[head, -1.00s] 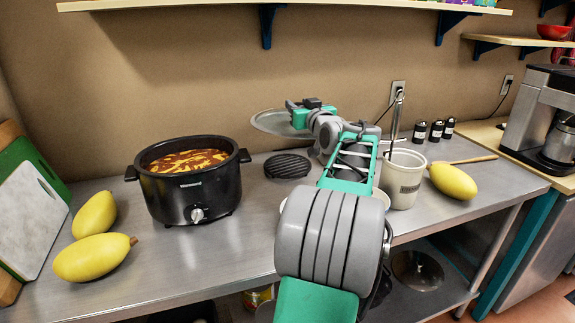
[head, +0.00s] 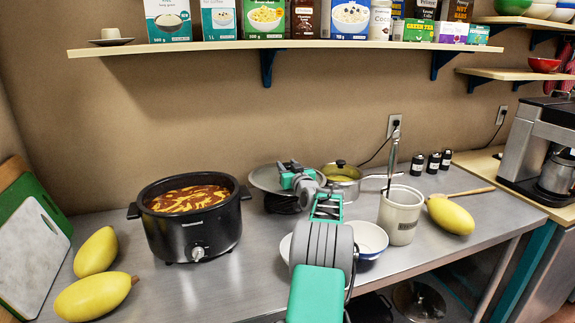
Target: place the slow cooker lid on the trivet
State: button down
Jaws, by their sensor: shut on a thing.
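The slow cooker lid (head: 263,179), a grey round disc, is in my gripper (head: 290,177), which is shut on it. The lid lies roughly level over the black ribbed trivet (head: 283,204). Only the trivet's near part shows below the lid's rim. I cannot tell whether the lid touches the trivet or hangs just above it. The black slow cooker (head: 196,232) stands uncovered to the left, full of reddish-orange food. My arm hides part of the counter in front of the trivet.
A lidded saucepan (head: 343,180) is close to the right of the lid. A white bowl (head: 369,238) and a utensil crock (head: 401,214) stand further right. Yellow fruits (head: 97,251) lie at the left. A shelf (head: 300,44) with boxes hangs above. Counter between cooker and trivet is clear.

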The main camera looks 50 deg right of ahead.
aim_at(289, 167)
jog(key=shift+b, duration=0.5)
jog(key=shift+f+b, duration=0.2)
jog(key=shift+b, duration=0.15)
jog(key=c, duration=0.9)
grip_release()
jog(key=shift+f, duration=0.1)
jog(key=shift+r+p, duration=0.35)
jog(key=shift+p, duration=0.1)
jog(key=shift+r+p, duration=0.55)
jog(key=shift+p, duration=0.15)
jog(key=b+v, duration=0.1)
jog(key=v, duration=0.3)
jog(key=b+v, duration=0.1)
jog(key=v, duration=0.1)
jog(key=shift+s+a+f+b, duration=0.1)
jog(key=shift+s+f+b, duration=0.2)
jog(key=shift+f, duration=0.1)
jog(key=shift+s+a, duration=0.3)
jog(key=shift+s, duration=0.05)
